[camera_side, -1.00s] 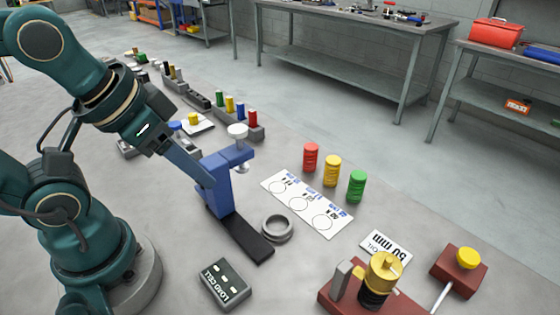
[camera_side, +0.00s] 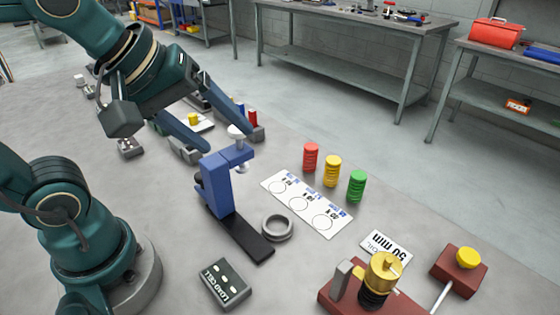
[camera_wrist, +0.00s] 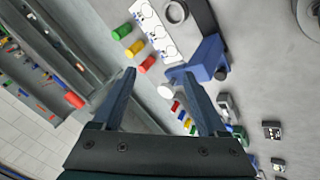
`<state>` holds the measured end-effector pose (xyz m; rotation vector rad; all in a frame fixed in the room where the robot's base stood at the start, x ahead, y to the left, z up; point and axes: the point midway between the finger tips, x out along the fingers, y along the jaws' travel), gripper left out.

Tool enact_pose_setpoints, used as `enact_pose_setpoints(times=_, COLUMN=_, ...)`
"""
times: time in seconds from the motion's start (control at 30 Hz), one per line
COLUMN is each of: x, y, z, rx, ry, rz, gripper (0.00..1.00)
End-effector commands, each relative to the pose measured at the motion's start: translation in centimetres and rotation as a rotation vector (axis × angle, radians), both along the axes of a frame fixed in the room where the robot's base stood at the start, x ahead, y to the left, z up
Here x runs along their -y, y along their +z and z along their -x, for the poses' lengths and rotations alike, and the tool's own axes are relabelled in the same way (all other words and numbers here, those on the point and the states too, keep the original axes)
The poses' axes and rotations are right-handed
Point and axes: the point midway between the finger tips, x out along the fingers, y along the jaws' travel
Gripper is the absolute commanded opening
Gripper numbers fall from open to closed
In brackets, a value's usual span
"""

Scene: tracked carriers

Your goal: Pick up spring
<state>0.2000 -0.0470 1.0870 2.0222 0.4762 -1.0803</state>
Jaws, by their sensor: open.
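Three coil springs stand upright in a row: red (camera_side: 311,157), yellow (camera_side: 332,171) and green (camera_side: 357,186). Red (camera_wrist: 147,64), yellow (camera_wrist: 135,47) and green (camera_wrist: 122,31) also show between and beyond my fingers in the wrist view. My gripper (camera_side: 228,142) is open and empty, its two fingers wide apart, to the left of the springs and apart from them. It also shows in the wrist view (camera_wrist: 159,73). A dark coil (camera_side: 373,296) sits under a brass cap on a red base. Which spring is meant cannot be told.
A white card (camera_side: 307,205) with circles, a grey ring (camera_side: 277,228), a load cell box (camera_side: 226,284) and a 50 mm card (camera_side: 386,246) lie nearby.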

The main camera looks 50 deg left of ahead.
Motion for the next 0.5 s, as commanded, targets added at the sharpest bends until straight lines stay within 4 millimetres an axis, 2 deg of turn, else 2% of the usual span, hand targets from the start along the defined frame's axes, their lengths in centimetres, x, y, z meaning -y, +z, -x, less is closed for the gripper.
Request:
enact_pose_setpoints(times=0.1, x=0.0, y=1.3, z=-2.8, rx=-0.003, ry=0.272, rz=0.203, gripper=0.75)
enact_pose_setpoints(times=0.27, x=-0.2, y=2.1, z=-7.1, rx=-0.024, ry=0.649, rz=0.480, gripper=0.75)
enact_pose_setpoints(times=0.37, x=-0.5, y=2.0, z=-10.1, rx=-0.047, ry=0.892, rz=0.651, gripper=0.75)
enact_pose_setpoints(times=0.5, x=-1.4, y=0.7, z=-14.4, rx=-0.089, ry=1.223, rz=0.862, gripper=0.75)
